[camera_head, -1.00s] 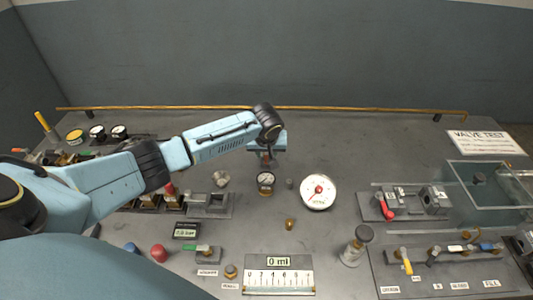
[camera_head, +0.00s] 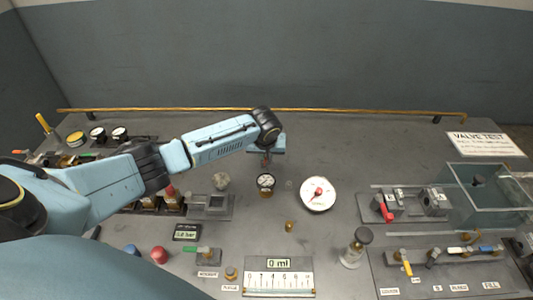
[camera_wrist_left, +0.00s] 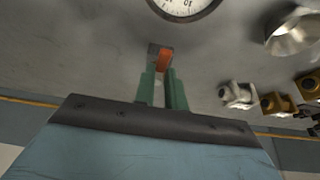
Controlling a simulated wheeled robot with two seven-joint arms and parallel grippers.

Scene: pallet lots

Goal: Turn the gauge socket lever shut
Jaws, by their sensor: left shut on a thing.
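My left gripper (camera_head: 265,160) reaches over the middle of the bench, just behind a small black-rimmed gauge (camera_head: 265,181). In the left wrist view its green fingers (camera_wrist_left: 163,84) are shut on an orange piece (camera_wrist_left: 164,63) beside a small grey block (camera_wrist_left: 153,50). I cannot tell for sure whether the orange piece is the gauge socket lever. Part of a gauge dial (camera_wrist_left: 186,5) shows at the top of that view. In the head view my wrist hides most of the grip. My right gripper is not in view.
A valve panel (camera_head: 450,272) is at the front right. Bare bench lies behind the dial.

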